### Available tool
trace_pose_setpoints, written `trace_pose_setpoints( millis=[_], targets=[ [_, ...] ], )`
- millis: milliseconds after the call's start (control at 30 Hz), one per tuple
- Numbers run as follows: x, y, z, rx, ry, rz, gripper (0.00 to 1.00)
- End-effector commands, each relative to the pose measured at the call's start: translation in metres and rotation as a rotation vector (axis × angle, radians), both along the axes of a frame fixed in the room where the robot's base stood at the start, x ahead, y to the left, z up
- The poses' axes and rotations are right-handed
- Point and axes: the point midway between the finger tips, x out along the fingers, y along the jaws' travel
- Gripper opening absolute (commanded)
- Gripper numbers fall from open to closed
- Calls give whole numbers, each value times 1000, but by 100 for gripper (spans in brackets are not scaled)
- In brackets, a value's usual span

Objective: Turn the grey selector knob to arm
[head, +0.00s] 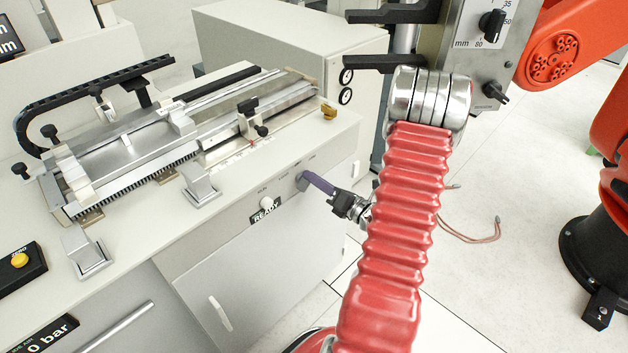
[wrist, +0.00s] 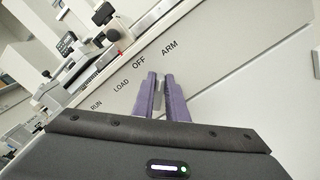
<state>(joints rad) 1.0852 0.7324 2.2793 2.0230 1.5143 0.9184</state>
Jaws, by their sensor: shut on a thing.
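The grey selector knob (wrist: 159,86) shows between my purple fingers in the wrist view. My gripper (wrist: 160,80) is shut on it. Labels RUN, LOAD, OFF and ARM run in a row on the light panel above it, with ARM at the right end. My fingertips lie below OFF and ARM. The fingers hide most of the knob, so I cannot tell which label it points at. In the head view my gripper (head: 310,181) reaches the cabinet front from the right, and the knob (head: 301,182) is a small grey patch at the fingertips.
A rail fixture (head: 150,140) with clamps stands on the bench top. A metal panel with black dials (head: 475,50) stands at the right, beside my red arm. An orange robot (head: 560,50) is farther right.

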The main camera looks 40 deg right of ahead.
Motion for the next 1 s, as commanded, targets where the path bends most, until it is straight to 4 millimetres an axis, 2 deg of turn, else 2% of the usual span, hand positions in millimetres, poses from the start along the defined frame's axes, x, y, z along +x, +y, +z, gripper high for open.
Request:
trace_pose_setpoints(
  millis=[200,233,467,767,1000],
  targets=[
    [0,-2,-1,1,3,-6,0],
    [0,-2,-1,1,3,-6,15],
    [0,-1,-1,0,2,-4,31],
    [-1,-1,0,-1,1,-2,31],
    [-17,-2,0,-1,1,-5,31]
  ],
)
